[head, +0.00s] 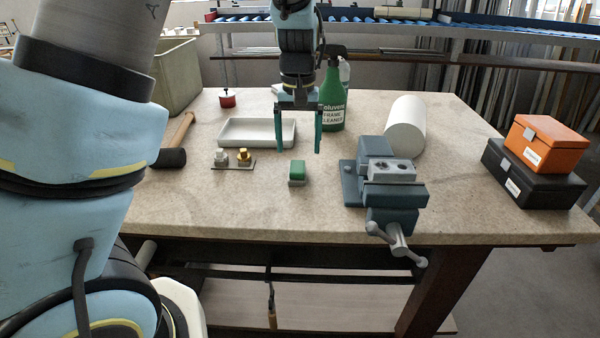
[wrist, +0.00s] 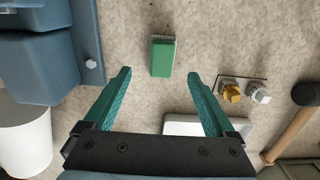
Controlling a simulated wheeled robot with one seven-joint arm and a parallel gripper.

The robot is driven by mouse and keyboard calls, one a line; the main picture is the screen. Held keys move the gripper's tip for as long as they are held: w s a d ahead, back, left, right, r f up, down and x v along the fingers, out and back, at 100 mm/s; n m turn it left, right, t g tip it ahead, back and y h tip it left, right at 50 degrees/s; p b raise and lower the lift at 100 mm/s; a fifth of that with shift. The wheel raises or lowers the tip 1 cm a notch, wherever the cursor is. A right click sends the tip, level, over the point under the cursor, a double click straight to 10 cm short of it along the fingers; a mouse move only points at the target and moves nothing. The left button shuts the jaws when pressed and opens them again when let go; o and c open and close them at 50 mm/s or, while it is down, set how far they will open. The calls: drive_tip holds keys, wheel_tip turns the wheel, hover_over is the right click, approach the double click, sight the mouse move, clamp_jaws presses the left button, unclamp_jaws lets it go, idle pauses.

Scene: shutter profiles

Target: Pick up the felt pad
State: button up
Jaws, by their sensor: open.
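The felt pad looks to be the small green block (head: 297,169) with a pale grey lower layer, lying on the bench near its front middle. In the wrist view the green block (wrist: 162,57) lies just beyond the gap between my fingertips, lengthwise with the fingers. My gripper (head: 298,148) points down with two teal fingers, open and empty. It hangs above the bench, behind the block in the head view, and the fingers (wrist: 159,74) do not touch it. Nothing hides the block.
A blue-grey vise (head: 385,180) with a white cylinder (head: 405,125) behind it stands to the right. To the left are a plate with brass and steel fittings (head: 243,156), a white tray (head: 257,139) and a mallet (head: 172,157). Bare bench surrounds the block.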

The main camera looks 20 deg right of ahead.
sight(297, 166)
drive_tip(key=shift+s+a+f+p, duration=0.1)
drive_tip(key=shift+f+p, duration=0.3)
drive_tip(key=shift+f, duration=1.3)
drive_tip(key=shift+a+f+p, duration=0.1)
drive_tip(key=shift+f+p, duration=0.3)
drive_tip(key=shift+f, duration=1.3)
clamp_jaws()
